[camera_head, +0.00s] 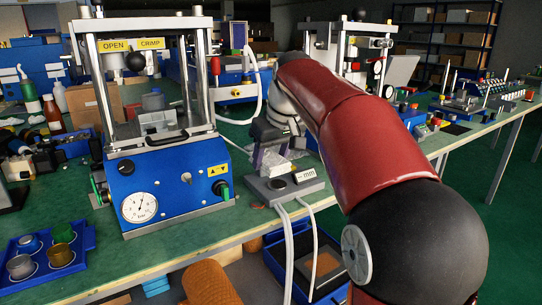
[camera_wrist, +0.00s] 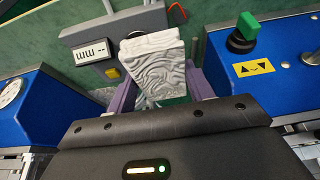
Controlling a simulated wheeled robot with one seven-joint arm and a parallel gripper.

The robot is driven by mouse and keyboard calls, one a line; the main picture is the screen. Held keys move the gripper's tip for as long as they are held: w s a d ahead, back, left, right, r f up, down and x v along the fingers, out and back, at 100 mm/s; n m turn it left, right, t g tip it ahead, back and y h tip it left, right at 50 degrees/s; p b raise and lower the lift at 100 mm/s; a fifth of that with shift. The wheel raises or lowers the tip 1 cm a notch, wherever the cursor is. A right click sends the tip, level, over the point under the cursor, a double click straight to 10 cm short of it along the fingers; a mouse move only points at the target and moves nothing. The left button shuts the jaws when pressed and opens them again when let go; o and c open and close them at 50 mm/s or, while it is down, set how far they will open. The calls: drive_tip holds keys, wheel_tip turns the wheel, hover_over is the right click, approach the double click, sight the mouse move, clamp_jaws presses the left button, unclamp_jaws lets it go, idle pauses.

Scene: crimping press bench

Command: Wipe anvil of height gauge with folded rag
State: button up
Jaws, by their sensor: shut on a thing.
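A folded white-grey rag (camera_wrist: 153,55) with a wavy pattern is held between the two purple fingers of my gripper (camera_wrist: 161,88). In the head view my gripper (camera_head: 268,151) is over the back part of the height gauge, with the rag (camera_head: 276,162) below it. The height gauge (camera_head: 287,193) is a low grey block with an "mm" display and a dark round spot on top. The gauge also shows in the wrist view (camera_wrist: 88,33), partly covered by the rag. I cannot tell whether the rag touches the anvil.
The blue crimping press (camera_head: 165,180) with its dial stands close to the left of the gauge. A blue tray (camera_head: 80,262) with small cups lies at the front left. Two pale cables (camera_head: 285,240) hang over the bench edge. Another press (camera_head: 340,50) stands behind.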

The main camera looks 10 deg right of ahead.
drive_tip(key=shift+s, duration=0.1)
drive_tip(key=shift+f+b, duration=1.75)
drive_tip(key=shift+f, duration=0.65)
drive_tip(key=shift+f+b, duration=0.4)
drive_tip(key=shift+f, duration=0.2)
drive_tip(key=o, duration=0.6)
drive_tip(key=shift+r+p, duration=0.45)
drive_tip(key=shift+p, duration=0.05)
